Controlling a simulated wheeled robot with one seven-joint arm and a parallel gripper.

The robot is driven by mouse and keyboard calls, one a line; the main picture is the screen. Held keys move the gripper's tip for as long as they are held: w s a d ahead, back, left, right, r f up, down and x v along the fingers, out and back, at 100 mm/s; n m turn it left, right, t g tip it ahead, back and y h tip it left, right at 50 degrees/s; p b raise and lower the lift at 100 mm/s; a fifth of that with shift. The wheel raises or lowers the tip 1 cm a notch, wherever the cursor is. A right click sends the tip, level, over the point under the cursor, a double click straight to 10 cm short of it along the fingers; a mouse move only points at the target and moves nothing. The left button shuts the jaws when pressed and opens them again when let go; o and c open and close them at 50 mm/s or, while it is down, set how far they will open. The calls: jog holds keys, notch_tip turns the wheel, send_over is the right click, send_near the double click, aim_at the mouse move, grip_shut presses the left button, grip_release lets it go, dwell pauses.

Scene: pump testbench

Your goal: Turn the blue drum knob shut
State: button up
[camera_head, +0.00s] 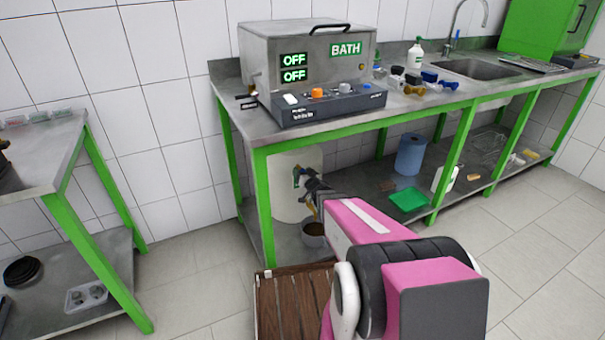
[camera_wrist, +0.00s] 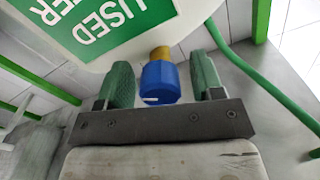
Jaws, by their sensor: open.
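The white drum (camera_head: 288,202) stands on the lower shelf of the bench. In the wrist view the drum (camera_wrist: 205,12) fills the top and bears a green label (camera_wrist: 95,28) that appears upside down. The blue knob (camera_wrist: 160,84) sits on a short brass stem (camera_wrist: 160,53) at the drum's wall. My gripper (camera_wrist: 160,68) is open, with one green finger on each side of the knob. Narrow gaps show between the knob and both fingers. In the head view my gripper (camera_head: 304,178) is at the drum's front, and the knob cannot be made out there.
A bowl with brown contents (camera_head: 314,230) stands below my gripper. A green bench leg (camera_head: 265,210) is close to the left. A slatted wooden crate (camera_head: 290,305) stands on the floor below my arm. The steel bath (camera_head: 300,60) is on the bench top above.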

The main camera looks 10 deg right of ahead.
jog(key=c, duration=0.9)
jog(key=shift+n, duration=0.4)
jog(key=n, duration=0.3)
jog(key=shift+n, duration=0.4)
jog(key=n, duration=0.5)
jog(key=shift+a+n, duration=0.1)
jog(key=shift+n, duration=0.2)
jog(key=n, duration=1.3)
jog(key=shift+f+n, duration=0.1)
jog(key=shift+n, duration=0.2)
